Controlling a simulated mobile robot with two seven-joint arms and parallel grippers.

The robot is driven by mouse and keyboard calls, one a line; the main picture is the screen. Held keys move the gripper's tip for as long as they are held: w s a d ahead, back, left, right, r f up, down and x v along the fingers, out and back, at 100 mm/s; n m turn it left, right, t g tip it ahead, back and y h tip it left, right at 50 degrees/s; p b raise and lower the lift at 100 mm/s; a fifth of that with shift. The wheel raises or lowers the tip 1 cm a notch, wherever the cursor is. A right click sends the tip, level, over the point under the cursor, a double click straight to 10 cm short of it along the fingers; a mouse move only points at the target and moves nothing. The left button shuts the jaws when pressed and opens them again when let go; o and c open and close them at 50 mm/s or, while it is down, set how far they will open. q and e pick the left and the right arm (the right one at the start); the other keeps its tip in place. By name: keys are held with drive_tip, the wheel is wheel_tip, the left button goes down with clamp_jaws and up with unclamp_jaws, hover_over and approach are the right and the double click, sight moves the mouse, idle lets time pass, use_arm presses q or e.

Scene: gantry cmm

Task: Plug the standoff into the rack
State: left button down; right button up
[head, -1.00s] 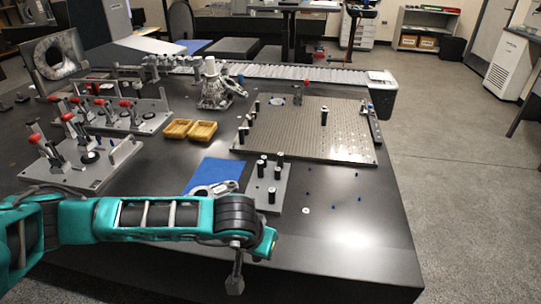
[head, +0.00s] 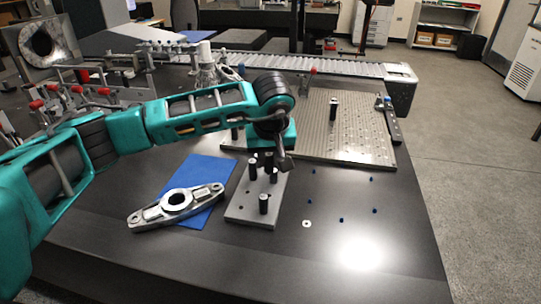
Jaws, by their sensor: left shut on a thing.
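The rack (head: 245,211) is a grey block in the middle of the table, with several black standoffs upright in it, one of them near its front edge (head: 263,204). My left gripper (head: 284,162) points down at the rack's rear right, seen beside and partly over the black standoffs there. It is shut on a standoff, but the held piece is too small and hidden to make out. I cannot tell whether it touches the rack. My right gripper is not in view.
A perforated plate (head: 360,145) with an upright black standoff (head: 333,108) lies behind the rack. A metal link part (head: 150,214) rests across a blue mat (head: 200,185) at left. Small blue pieces and a washer (head: 307,223) lie on otherwise clear table at right.

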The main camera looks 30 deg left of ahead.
sight(269, 172)
use_arm(q)
drive_tip(key=shift+f+b, duration=2.3)
drive_tip(key=shift+f, duration=1)
drive_tip(key=shift+r, duration=0.2)
drive_tip(key=shift+p, duration=0.3)
drive_tip(key=shift+f+b, duration=0.7)
drive_tip(key=shift+f, duration=0.2)
drive_tip(key=c, duration=0.9)
unclamp_jaws()
